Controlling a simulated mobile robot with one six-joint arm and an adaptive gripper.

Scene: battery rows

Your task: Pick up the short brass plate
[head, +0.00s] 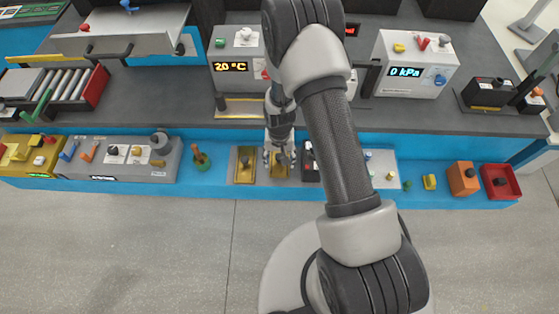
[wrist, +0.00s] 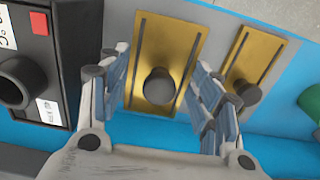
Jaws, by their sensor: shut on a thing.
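Two brass plates with dark round knobs show side by side. One plate (head: 279,171) is under my gripper (head: 280,158) in the head view and partly hidden by it. In the wrist view, this plate (wrist: 172,42) lies between the two fingers, which are at its long sides and apart from its knob (wrist: 160,87). My gripper is shut on this plate across its width. The other plate (head: 243,177) is just left of it in the head view and looks longer there. It is to the right in the wrist view (wrist: 250,62). I cannot tell whether the held plate is raised.
A black box (wrist: 38,60) with a round knob stands close beside the held plate. A green-based piece (head: 202,161) is left of the plates on the blue ledge. An orange block (head: 462,178) and a red tray (head: 500,196) are at the right. Instrument boxes stand behind.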

